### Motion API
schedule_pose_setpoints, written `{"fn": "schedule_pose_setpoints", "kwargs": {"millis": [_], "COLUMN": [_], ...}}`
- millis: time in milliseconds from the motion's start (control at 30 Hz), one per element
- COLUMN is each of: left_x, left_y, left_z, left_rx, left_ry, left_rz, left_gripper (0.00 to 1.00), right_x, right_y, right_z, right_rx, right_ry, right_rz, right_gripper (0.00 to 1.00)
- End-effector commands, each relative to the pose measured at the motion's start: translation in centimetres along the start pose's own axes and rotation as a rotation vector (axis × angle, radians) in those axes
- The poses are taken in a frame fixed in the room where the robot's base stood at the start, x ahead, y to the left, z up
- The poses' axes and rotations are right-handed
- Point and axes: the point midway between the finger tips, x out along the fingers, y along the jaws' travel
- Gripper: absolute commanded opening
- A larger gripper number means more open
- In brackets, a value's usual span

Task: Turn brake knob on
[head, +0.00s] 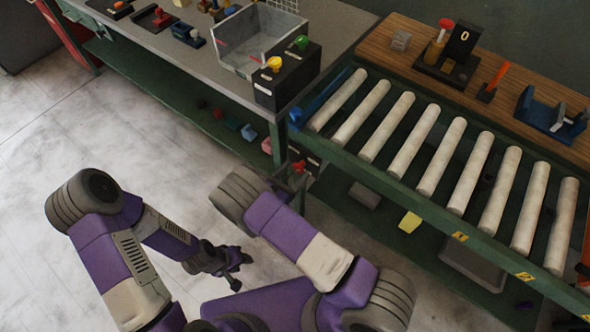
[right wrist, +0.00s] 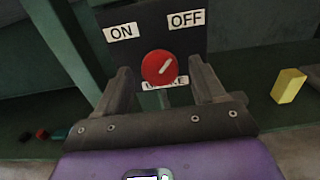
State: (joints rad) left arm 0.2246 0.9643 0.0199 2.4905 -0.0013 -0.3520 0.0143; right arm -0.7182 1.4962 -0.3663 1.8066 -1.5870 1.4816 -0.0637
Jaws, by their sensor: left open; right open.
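The red brake knob (right wrist: 159,67) sits on a dark panel (right wrist: 150,30) in the right wrist view. The ON label (right wrist: 121,32) is at its upper left and the OFF label (right wrist: 186,20) at its upper right. The knob's white mark points up and right, toward OFF. A lower label is partly hidden by the knob. My right gripper (right wrist: 160,72) is open, with one finger on each side of the knob; I cannot tell whether they touch it. My left gripper (head: 238,273) is open and empty, low over the floor in the head view.
A roller conveyor (head: 440,156) runs along the right, beside a wooden bench top (head: 389,42). A grey workbench (head: 160,42) with a grey bin (head: 240,60) stands at the upper left. A yellow block (right wrist: 289,86) lies at right in the wrist view. The floor at left is clear.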

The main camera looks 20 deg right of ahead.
Motion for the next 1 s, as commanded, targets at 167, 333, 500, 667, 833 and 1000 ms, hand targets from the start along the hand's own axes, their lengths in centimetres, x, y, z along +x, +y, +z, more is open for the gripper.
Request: {"fn": "schedule_pose_setpoints", "kwargs": {"millis": [167, 333, 500, 667, 833, 1000], "left_x": [0.00, 0.00, 0.00, 0.00, -0.05, -0.22], "left_y": [-0.01, -0.02, -0.02, -0.01, 0.01, 0.07], "left_z": [0.01, 0.02, 0.02, 0.02, 0.02, 0.03], "left_rx": [0.000, 0.000, 0.000, 0.000, 0.000, 0.000], "left_ry": [0.000, 0.000, 0.000, 0.000, 0.000, 0.000], "left_rz": [0.000, 0.000, 0.000, 0.000, 0.000, 0.000], "left_gripper": [0.43, 0.43, 0.43, 0.43, 0.43, 0.43], "right_x": [0.07, 0.06, 0.05, 0.04, 0.03, 0.01], "right_y": [-0.02, -0.01, -0.01, -0.02, -0.03, -0.01], "right_z": [-0.04, -0.04, -0.03, -0.03, -0.02, 0.00], "right_rx": [0.000, 0.000, 0.000, -0.001, -0.017, -0.078], "right_ry": [0.001, 0.001, 0.001, 0.001, 0.001, 0.001], "right_rz": [0.001, 0.001, 0.001, 0.000, 0.000, 0.002], "right_gripper": [0.69, 0.56, 0.30, 0.14, 0.14, 0.14]}}
